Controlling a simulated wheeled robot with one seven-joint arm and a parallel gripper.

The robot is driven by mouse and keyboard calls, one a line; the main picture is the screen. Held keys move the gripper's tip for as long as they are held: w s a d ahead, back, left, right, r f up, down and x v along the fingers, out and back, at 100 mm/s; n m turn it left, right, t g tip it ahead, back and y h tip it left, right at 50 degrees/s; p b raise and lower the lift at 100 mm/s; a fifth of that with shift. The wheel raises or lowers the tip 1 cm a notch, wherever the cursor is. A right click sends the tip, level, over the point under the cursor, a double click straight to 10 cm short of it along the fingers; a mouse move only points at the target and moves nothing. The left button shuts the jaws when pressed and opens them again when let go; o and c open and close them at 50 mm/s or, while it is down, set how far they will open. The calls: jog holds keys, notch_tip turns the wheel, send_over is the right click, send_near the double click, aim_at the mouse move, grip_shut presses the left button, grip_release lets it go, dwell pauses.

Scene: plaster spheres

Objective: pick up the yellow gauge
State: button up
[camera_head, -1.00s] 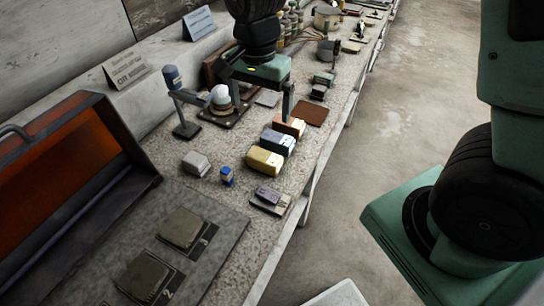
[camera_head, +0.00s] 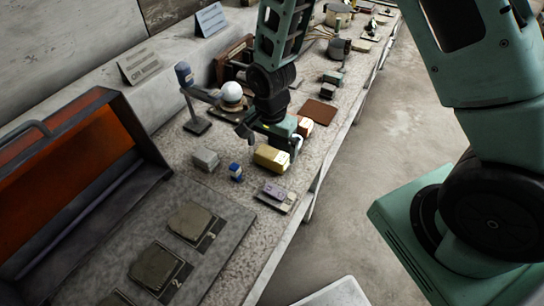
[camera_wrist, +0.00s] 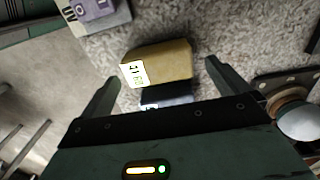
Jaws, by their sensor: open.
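The yellow gauge (camera_head: 270,158) is a boxy block on the speckled bench top. In the wrist view the yellow gauge (camera_wrist: 172,62) lies ahead of and between my fingers, with a white printed label at its left end. My gripper (camera_head: 268,140) is open, low over the row of blocks just behind the gauge. In the wrist view my gripper (camera_wrist: 162,76) has its fingers spread wide, with nothing held. A dark block (camera_wrist: 165,95) with a pale label sits close beside the gauge, partly hidden by my gripper's body.
An orange-brown block (camera_head: 305,126) stands beyond my gripper. A grey block (camera_head: 205,160), a small blue bottle-like item (camera_head: 236,171) and a purple-faced device (camera_head: 276,194) lie nearby. A white sphere (camera_head: 231,92) sits on a stand. The bench's front edge is close on the right.

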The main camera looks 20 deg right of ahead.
aim_at(272, 153)
jog(key=shift+s+f+p, duration=0.15)
jog(key=shift+f+p, duration=0.2)
jog(key=shift+f, duration=1.45)
jog(key=c, duration=1.1)
jog(key=shift+r, duration=0.15)
notch_tip(272, 153, up, 10)
jog(key=shift+f+b, duration=0.1)
jog(key=shift+b, duration=0.7)
